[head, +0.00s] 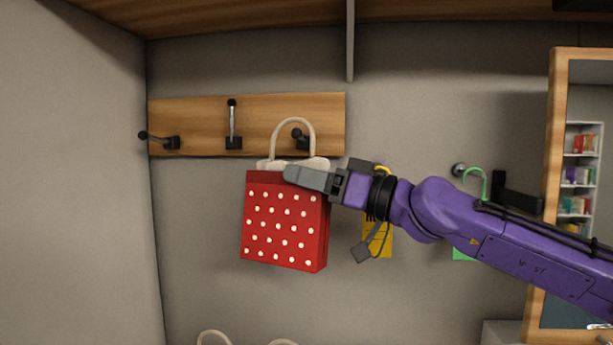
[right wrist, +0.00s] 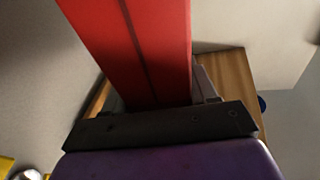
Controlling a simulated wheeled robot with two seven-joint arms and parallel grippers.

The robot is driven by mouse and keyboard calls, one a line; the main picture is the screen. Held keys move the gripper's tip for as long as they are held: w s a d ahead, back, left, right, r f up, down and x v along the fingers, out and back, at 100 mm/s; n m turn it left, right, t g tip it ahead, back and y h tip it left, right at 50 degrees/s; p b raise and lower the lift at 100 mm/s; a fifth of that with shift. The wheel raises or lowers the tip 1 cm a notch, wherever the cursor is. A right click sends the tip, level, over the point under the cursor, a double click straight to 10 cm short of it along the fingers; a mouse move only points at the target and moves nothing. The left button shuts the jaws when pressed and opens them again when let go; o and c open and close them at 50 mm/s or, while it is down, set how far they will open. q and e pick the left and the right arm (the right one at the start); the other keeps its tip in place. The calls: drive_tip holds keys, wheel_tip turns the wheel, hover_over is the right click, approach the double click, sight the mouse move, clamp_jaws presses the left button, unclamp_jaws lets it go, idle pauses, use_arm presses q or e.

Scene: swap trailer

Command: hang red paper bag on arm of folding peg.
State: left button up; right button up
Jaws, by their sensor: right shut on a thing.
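The red paper bag (head: 283,225) with white dots hangs upright from my right gripper (head: 290,173), which is shut on its top edge. Its cream handle loop (head: 293,122) stands up in front of the wooden peg board (head: 195,105). The right folding peg (head: 302,140) shows through the loop; whether its arm passes through the loop I cannot tell. The middle peg (head: 233,125) has its arm up, and the left peg (head: 160,140) has its arm out to the left. In the right wrist view the bag's red side (right wrist: 140,45) fills the top middle. My left gripper is out of view.
A yellow item (head: 379,243) and a green hooked item (head: 474,180) hang on the wall behind my right arm. A wood-framed mirror or opening (head: 555,150) is at the right. Pale handles (head: 213,335) show at the bottom edge. A side wall (head: 75,180) bounds the left.

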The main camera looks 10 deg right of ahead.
drive_tip(key=shift+w+d+r, duration=0.1)
drive_tip(key=shift+w+d, duration=0.2)
drive_tip(key=shift+w, duration=0.4)
drive_tip(key=shift+w+d+f+b, duration=0.3)
drive_tip(key=shift+w+f+b, duration=0.1)
drive_tip(key=shift+w+f, duration=0.25)
drive_tip(key=shift+w+d+f+b, duration=0.35)
drive_tip(key=shift+w+f, duration=0.2)
drive_tip(key=shift+w, duration=0.15)
